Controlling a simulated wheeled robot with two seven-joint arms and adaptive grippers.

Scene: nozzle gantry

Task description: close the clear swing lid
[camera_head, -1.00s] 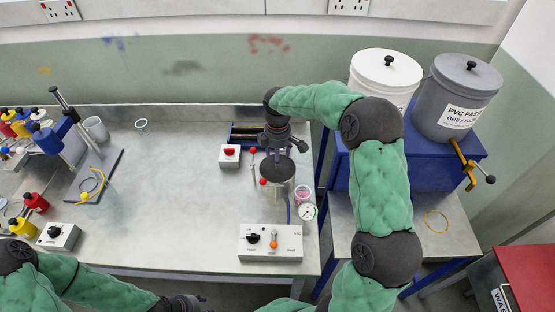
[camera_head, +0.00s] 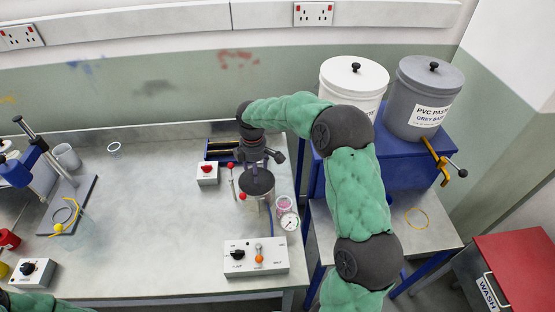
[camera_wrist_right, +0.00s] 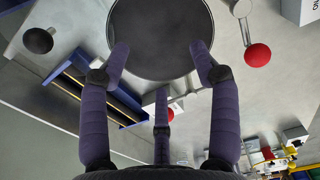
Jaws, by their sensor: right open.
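A small round pot with a dark circular top (camera_head: 257,181) stands on the bench; its dark disc (camera_wrist_right: 160,38) fills the upper middle of the right wrist view. I cannot make out a clear lid apart from this top. A lever with a red ball knob (camera_head: 243,196) is at its left front; a red ball (camera_wrist_right: 258,55) on an arm shows in the wrist view. My right gripper (camera_head: 262,158) is at the pot's far side. Its three fingers are spread and empty, two tips (camera_wrist_right: 160,58) overlapping the disc's edge in view; contact is unclear. My left gripper is out of view.
White (camera_head: 353,76) and grey (camera_head: 425,95) buckets stand right. Bench centre-left is clear.

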